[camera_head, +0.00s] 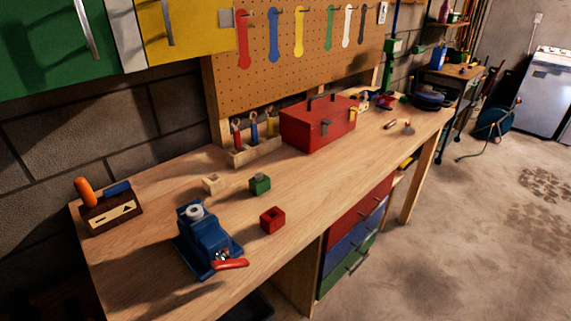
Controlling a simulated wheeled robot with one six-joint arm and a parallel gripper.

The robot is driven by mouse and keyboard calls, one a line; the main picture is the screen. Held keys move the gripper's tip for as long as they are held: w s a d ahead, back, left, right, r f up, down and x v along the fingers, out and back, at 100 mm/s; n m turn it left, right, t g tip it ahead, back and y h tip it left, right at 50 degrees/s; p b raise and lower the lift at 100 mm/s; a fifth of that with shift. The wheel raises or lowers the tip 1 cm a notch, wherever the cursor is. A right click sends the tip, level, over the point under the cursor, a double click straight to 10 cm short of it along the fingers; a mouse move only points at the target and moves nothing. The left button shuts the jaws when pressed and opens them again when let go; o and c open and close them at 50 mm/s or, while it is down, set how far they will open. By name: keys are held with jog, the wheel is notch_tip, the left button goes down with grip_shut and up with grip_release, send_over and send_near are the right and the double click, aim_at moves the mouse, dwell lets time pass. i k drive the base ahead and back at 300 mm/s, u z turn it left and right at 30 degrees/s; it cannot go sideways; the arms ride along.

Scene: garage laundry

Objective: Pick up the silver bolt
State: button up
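I cannot make out a silver bolt for certain. A small pale piece with an upright part (409,128) stands on the right part of the wooden workbench (340,172), near its front edge. A smaller light piece (390,124) lies just left of it. Both are too small to identify. A blue vise (205,240) with a red handle sits at the near left and has a pale round piece on top. My gripper is not in view.
Red (272,220), green (260,184) and light wooden (215,184) blocks stand mid-bench. A red toolbox (318,122) and a wooden tool holder (256,150) stand along the back. Coloured drawers (352,235) are below. The bench front is mostly clear; open concrete floor lies right.

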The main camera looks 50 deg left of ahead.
aim_at(259, 176)
jog(key=u, duration=0.25)
jog(key=i, duration=0.85)
jog(key=u, duration=1.35)
jog(key=i, duration=0.8)
jog(key=u, duration=0.8)
